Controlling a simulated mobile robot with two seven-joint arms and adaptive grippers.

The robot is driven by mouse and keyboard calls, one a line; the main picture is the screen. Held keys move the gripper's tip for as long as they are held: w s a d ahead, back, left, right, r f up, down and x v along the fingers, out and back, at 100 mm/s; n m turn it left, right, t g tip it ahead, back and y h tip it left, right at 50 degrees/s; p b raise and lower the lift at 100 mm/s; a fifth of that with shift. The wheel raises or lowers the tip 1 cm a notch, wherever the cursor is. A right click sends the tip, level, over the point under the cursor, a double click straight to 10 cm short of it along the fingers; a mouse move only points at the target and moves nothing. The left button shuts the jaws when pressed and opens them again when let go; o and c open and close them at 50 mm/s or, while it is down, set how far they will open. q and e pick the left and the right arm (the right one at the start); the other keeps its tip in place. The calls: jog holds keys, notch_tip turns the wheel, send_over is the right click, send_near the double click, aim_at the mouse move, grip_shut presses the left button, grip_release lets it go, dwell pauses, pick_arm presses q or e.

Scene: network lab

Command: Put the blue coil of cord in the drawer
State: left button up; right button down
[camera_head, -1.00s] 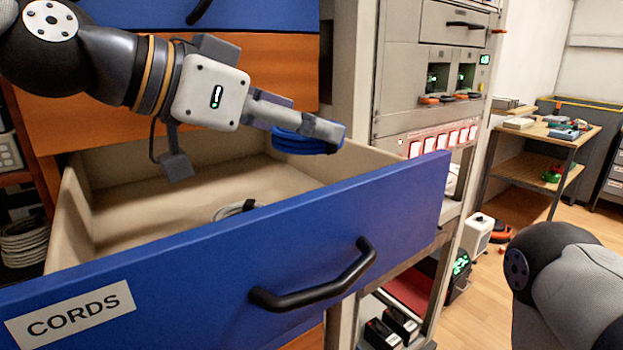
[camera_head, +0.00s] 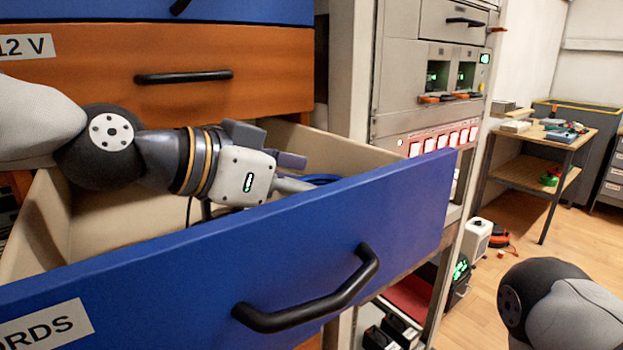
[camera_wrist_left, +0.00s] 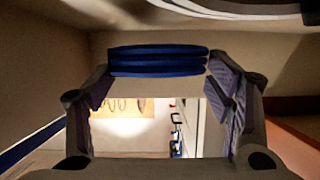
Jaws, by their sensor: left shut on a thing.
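The blue coil of cord (camera_head: 322,179) is partly visible in the head view, low inside the open drawer (camera_head: 190,256) and behind its blue front panel. My left gripper (camera_head: 300,176) reaches into the drawer from the left and is shut on the coil; the front panel hides its fingertips. In the left wrist view the coil (camera_wrist_left: 158,61) sits between the two fingers. Whether the coil touches the drawer floor cannot be seen. My right gripper is out of view; only part of my right arm shows at lower right.
The drawer front has a black handle (camera_head: 310,295) and a partly cut-off label (camera_head: 45,328). A closed orange drawer (camera_head: 215,95) is above. A grey equipment rack (camera_head: 405,90) stands close on the right. A small table (camera_head: 545,135) stands farther right, with open floor before it.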

pick_arm(q)
jog(key=shift+f, duration=0.5)
jog(key=o, duration=1.2)
jog(key=shift+s+f, duration=0.1)
jog(key=shift+f, duration=0.2)
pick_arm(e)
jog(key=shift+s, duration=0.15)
pick_arm(q)
jog(key=shift+f, duration=0.1)
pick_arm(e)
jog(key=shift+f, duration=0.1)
pick_arm(q)
jog(key=shift+r, duration=0.3)
jog(key=v, duration=0.3)
jog(key=r+p+v, duration=0.1)
jog(key=v, duration=0.3)
jog(key=r+p+v, duration=0.1)
jog(key=v, duration=0.2)
jog(key=shift+d+r, duration=0.1)
jog(key=shift+d, duration=0.05)
jog(key=shift+s+a, duration=0.35)
jog(key=shift+a, duration=0.15)
jog(key=shift+a+r, duration=0.1)
jog(key=shift+a, duration=0.3)
jog(key=shift+s, duration=0.1)
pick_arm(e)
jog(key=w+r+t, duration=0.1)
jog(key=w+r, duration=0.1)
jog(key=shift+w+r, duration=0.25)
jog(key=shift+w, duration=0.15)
